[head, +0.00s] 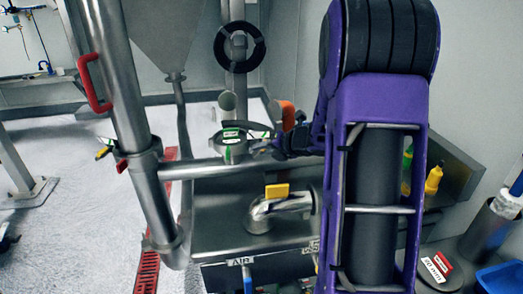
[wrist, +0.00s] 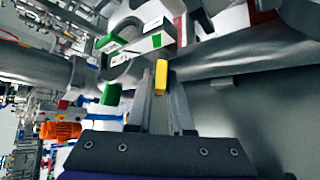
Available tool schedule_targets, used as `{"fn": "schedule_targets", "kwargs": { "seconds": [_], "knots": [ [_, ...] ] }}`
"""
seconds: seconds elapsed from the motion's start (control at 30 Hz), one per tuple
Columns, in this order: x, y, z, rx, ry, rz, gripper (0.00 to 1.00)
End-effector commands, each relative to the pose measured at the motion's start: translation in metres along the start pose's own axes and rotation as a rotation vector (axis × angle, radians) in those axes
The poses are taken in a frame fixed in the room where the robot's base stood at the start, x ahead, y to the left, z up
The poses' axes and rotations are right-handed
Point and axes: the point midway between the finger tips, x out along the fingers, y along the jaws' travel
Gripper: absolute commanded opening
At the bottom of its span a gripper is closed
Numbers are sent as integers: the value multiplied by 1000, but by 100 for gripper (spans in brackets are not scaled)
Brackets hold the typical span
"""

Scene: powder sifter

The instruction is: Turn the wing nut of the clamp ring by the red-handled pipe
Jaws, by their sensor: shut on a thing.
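The red-handled pipe (head: 117,80) slants down on the left of the head view, with a red handle (head: 93,83). A joint with small green and yellow parts (head: 104,148) sits low on it. A clamp ring with a green and white label (head: 232,150) stands right of that pipe. My gripper (head: 258,147) is just right of this ring, its tips hard to make out. In the wrist view a white and green clamp part (wrist: 140,42) lies beyond the fingers. My gripper (wrist: 161,90) is shut on a yellow wing nut (wrist: 161,75), partly hidden between the fingertips.
A horizontal pipe (head: 200,168) runs below the gripper. A bent pipe (head: 265,212) with a yellow tab (head: 277,190) stands nearer. A black handwheel (head: 240,47) is above. Yellow bottles (head: 433,180) and a blue bin (head: 500,279) are at the right.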

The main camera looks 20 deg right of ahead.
Motion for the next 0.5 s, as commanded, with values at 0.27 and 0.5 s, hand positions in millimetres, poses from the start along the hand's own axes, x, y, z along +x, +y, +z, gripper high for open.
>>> {"fn": "schedule_targets", "kwargs": {
  "seconds": [0.27,0.5],
  "knots": [
    [0,0,0,9,0,9,0],
    [0,0,0,8,0,8,27]
  ]
}}
